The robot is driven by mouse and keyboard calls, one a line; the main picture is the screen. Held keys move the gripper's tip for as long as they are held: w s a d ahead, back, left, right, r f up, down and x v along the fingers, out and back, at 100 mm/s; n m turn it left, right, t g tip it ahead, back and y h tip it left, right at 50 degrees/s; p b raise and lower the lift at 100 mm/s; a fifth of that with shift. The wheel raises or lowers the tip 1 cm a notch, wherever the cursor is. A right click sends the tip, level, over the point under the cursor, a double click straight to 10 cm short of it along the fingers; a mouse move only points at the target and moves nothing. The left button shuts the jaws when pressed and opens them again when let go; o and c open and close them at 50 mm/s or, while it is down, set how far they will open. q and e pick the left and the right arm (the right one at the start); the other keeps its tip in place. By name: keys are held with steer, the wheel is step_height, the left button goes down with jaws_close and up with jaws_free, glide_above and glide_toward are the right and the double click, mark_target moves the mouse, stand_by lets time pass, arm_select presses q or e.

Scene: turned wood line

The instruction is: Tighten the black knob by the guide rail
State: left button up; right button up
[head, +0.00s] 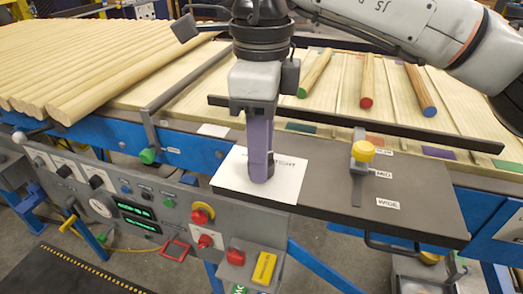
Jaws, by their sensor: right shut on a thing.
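My right gripper (262,178) comes down from the top over a white label card (232,178) on the dark plate beside the guide rail (350,123). Its purple fingers are shut on the black knob (272,160). Only a small dark part of the knob shows beside the fingers; the rest is hidden, so I cannot tell how far it is turned. Printed letters on the card show partly, ending in "IGHT". The guide rail is a long dark bar across the wooden bed. My left gripper is not in view.
A yellow knob (362,151) stands on a slotted slider right of my gripper, near labels MID and WIDE. Dowels with green, red and blue ends lie behind the rail. A control panel (120,200) with red and yellow switches is at the front left.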

steer(key=shift+m, duration=0.3)
steer(key=o, duration=1)
steer(key=shift+o, duration=0.2)
step_height(320, 180, up, 10)
steer(key=shift+r+p, duration=0.2)
steer(key=shift+p, duration=0.25)
